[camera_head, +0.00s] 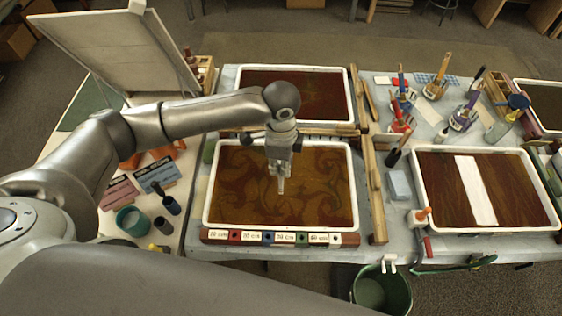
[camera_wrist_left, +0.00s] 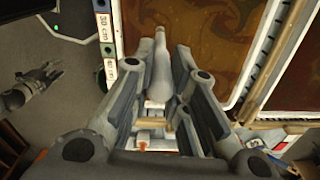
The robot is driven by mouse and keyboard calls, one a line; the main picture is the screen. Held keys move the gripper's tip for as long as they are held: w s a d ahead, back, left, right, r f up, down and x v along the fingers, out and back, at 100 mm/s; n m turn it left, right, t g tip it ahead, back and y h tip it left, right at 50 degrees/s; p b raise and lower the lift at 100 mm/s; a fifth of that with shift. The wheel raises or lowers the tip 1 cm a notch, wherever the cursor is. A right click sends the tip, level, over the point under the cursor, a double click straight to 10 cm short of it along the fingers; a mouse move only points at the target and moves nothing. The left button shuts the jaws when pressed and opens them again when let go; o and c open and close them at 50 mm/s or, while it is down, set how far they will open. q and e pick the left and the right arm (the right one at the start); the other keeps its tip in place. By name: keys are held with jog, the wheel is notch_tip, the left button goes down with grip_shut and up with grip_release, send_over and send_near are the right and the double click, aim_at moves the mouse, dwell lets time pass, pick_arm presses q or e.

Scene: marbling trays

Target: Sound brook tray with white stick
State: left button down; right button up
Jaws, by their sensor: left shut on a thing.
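My left gripper (camera_head: 281,166) points down over the front left tray (camera_head: 208,190), a white-rimmed tray of brown liquid with ochre swirls. The gripper is shut on a pale white stick (camera_head: 281,185), whose lower end points down at the tray's middle. I cannot tell whether its tip touches the liquid. In the left wrist view the stick (camera_wrist_left: 160,68) runs between the fingers, its held end partly hidden. No name shows on the tray. A grey gripper-like part, seemingly my right gripper (camera_wrist_left: 32,86), shows at the left of the wrist view, away from the trays; its jaws are unclear.
A labelled centimetre block (camera_head: 273,238) lies along the tray's front. Another dark tray (camera_head: 238,78) stands behind. A right tray (camera_head: 418,190) holds a white strip. Wooden bars (camera_head: 376,190) lie between. Brush jars (camera_head: 435,90) crowd the back right. A green bucket (camera_head: 402,297) stands in front.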

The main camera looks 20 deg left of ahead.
aim_at(281, 185)
pick_arm(q)
jog(key=shift+r+p, duration=0.1)
jog(key=shift+p, duration=0.2)
jog(key=shift+f+b, duration=0.45)
jog(key=shift+f, duration=0.9)
jog(key=shift+f+b, duration=0.75)
jog(key=shift+f, duration=1.3)
jog(key=shift+f+b, duration=0.65)
jog(key=shift+f, duration=0.75)
jog(key=shift+f, duration=0.8)
